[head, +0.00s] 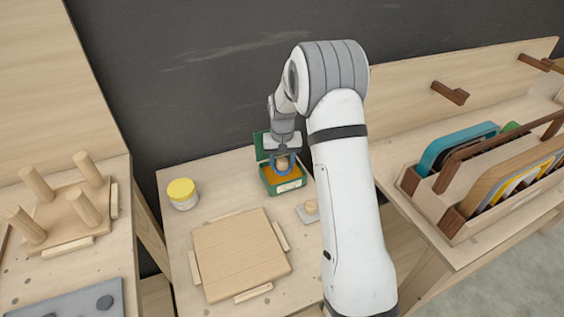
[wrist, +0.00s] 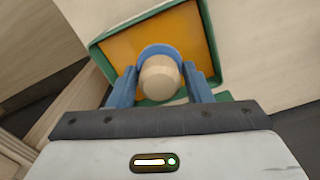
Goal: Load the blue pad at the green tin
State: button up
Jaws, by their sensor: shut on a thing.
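The green tin (head: 291,187) stands open at the back of the middle table, with an orange surface (head: 268,174) inside. In the wrist view the tin's green rim (wrist: 215,45) frames the orange surface (wrist: 118,48). My gripper (head: 283,162) points down over the tin, shut on the pale wooden knob (wrist: 160,78) of the blue pad (wrist: 158,48). The blue pad shows as a curved edge beyond the knob, against the orange. My fingers and the knob hide most of it. I cannot tell whether the pad touches the orange surface.
A square wooden board (head: 240,255) lies in front, between small wooden strips. A yellow-lidded jar (head: 182,194) stands to the left. A small pale block with a wooden knob (head: 310,208) lies near my arm. A pegged board (head: 68,215) is left, a wooden rack (head: 465,225) right.

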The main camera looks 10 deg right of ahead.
aim_at(282, 160)
jog(key=shift+f+b, duration=0.4)
jog(key=shift+f, duration=0.15)
dwell(1.4)
jog(key=shift+r+p, duration=2.1)
jog(key=shift+r, duration=1.5)
jog(key=shift+f, duration=0.1)
